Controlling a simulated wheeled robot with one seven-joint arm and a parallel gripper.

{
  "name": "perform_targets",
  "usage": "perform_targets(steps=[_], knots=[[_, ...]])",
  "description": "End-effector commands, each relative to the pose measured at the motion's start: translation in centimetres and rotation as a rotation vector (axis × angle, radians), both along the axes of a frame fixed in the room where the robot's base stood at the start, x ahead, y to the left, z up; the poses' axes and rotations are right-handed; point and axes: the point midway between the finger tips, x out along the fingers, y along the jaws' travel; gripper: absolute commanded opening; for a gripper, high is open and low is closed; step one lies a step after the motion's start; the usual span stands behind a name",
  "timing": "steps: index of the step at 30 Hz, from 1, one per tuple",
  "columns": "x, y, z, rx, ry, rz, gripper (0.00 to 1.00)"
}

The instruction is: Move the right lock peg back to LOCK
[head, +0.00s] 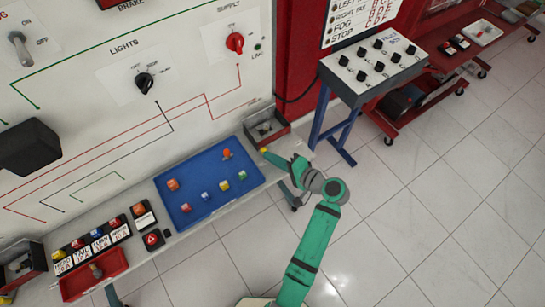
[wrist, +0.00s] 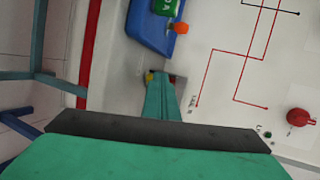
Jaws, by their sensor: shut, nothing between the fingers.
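A small dark, open-fronted box with red edges (head: 266,128) stands at the right end of the shelf, below the panel. It seems to hold the right lock peg, but the peg and any LOCK marking are too small to make out. My gripper (head: 265,151) is shut and empty, with its yellow tip just in front of this box. In the wrist view my green gripper (wrist: 162,98) reaches toward the box and hides most of it. I cannot tell whether the tip touches anything.
A blue tray (head: 208,209) with several small coloured pieces lies left of my gripper. A red supply knob (head: 235,42) and a black lights knob (head: 144,82) are on the panel above. A switch box on a blue stand (head: 372,64) is to the right. Floor is open at lower right.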

Motion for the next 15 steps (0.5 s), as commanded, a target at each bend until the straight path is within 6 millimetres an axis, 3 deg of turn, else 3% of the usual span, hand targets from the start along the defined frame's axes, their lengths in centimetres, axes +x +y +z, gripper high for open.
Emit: perform_targets(steps=[15], knots=[[0.5, -1.4, 0.0, 0.001, 0.000, 0.002, 0.00]])
